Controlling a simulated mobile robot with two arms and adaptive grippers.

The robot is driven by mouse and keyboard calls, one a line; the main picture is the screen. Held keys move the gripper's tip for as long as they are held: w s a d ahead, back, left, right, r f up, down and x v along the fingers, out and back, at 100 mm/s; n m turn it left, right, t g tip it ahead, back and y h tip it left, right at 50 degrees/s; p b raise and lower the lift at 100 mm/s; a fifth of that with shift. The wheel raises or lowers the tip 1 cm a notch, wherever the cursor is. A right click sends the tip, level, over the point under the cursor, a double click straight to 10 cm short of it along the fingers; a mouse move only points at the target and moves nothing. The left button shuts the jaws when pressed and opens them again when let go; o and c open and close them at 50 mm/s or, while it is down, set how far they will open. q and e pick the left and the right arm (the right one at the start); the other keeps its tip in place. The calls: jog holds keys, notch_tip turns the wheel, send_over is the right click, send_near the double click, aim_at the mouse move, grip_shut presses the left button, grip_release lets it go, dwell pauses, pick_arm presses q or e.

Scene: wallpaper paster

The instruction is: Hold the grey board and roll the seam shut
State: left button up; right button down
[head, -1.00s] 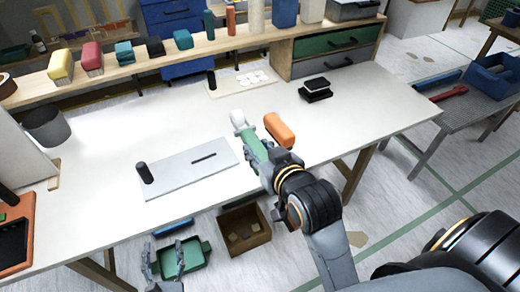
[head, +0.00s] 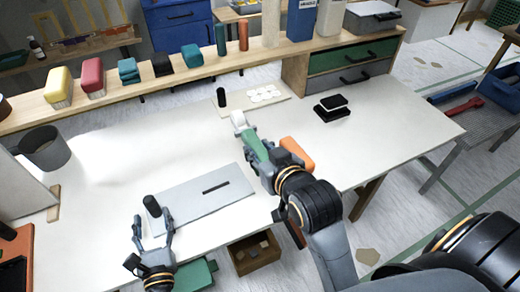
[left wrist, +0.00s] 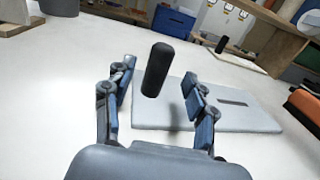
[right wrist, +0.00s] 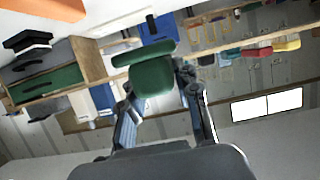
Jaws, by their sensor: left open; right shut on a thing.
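The grey board (head: 195,203) lies flat on the white table, with a dark slit-like mark (head: 215,187) near its right part. A black upright handle (head: 152,206) stands on its left end. My left gripper (head: 153,222) is open at the board's front-left edge, its fingers pointing at the handle. In the left wrist view the handle (left wrist: 157,70) shows beyond and between the open fingers, apart from them. My right gripper (head: 263,163) is shut on a roller with a green handle (right wrist: 152,78) and a white head (head: 238,119), held beyond the board's right end.
An orange block (head: 297,152) lies just right of my right gripper. A second plate (head: 240,105) with a black handle and white discs lies behind. A black stacked item (head: 331,108) is at the back right. A grey bin (head: 45,148) stands left; the table between is clear.

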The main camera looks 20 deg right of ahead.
aim_at(151, 209)
pick_arm(q)
jog(key=shift+w+d, duration=0.15)
jog(key=shift+w, duration=1.2)
jog(key=shift+w+d, duration=0.1)
jog(key=shift+w, duration=1.25)
jog(key=shift+c, duration=0.2)
grip_shut()
jog(key=shift+o, duration=0.2)
grip_release()
jog(key=shift+s, duration=0.15)
jog(key=shift+s+a, duration=0.1)
jog(key=shift+s, duration=0.7)
